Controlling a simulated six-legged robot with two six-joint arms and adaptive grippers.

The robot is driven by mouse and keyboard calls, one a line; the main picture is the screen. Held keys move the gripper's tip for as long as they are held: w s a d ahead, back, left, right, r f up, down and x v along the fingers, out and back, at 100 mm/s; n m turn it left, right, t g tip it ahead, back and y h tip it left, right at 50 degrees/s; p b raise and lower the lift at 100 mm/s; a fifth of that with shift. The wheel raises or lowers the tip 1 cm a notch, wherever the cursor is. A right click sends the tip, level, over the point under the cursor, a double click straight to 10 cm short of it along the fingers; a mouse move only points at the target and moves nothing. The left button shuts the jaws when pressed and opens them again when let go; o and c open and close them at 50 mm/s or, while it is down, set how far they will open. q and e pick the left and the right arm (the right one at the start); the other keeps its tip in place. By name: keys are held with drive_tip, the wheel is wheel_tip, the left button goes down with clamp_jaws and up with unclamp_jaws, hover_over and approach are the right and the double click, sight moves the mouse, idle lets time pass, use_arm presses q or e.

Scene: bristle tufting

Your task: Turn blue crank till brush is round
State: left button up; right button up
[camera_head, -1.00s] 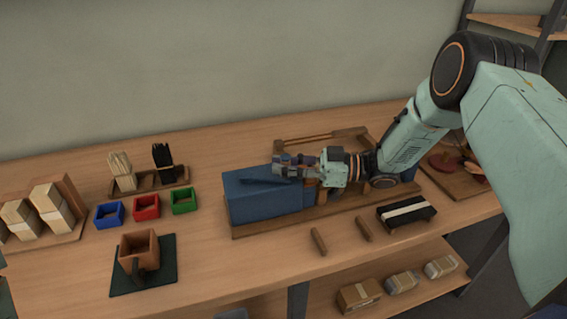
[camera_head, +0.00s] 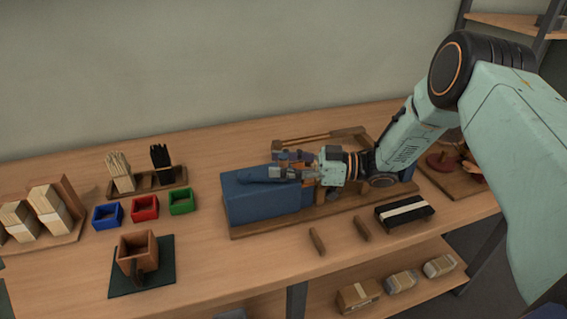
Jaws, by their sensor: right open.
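A blue block-shaped machine (camera_head: 262,203) sits on a wooden base board (camera_head: 262,230) at the middle of the bench. My right gripper (camera_head: 280,164) comes in from the right, over the right end of the blue machine. Its fingers are spread apart, one near the machine's top edge and one farther back. Small orange-brown parts show behind and beside the gripper. I cannot make out the crank or the brush, as the gripper and wrist cover that area. My left gripper is not in view.
Blue (camera_head: 107,214), red (camera_head: 145,208) and green (camera_head: 181,201) trays stand left of the machine. A brown cup-like box (camera_head: 138,252) stands on a dark mat (camera_head: 163,282). A black block with a pale band (camera_head: 404,212) and two wooden pegs lie in front. Bristle bundles stand at back left.

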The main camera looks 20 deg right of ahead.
drive_tip(key=v, duration=1.2)
drive_tip(key=shift+c, duration=0.2)
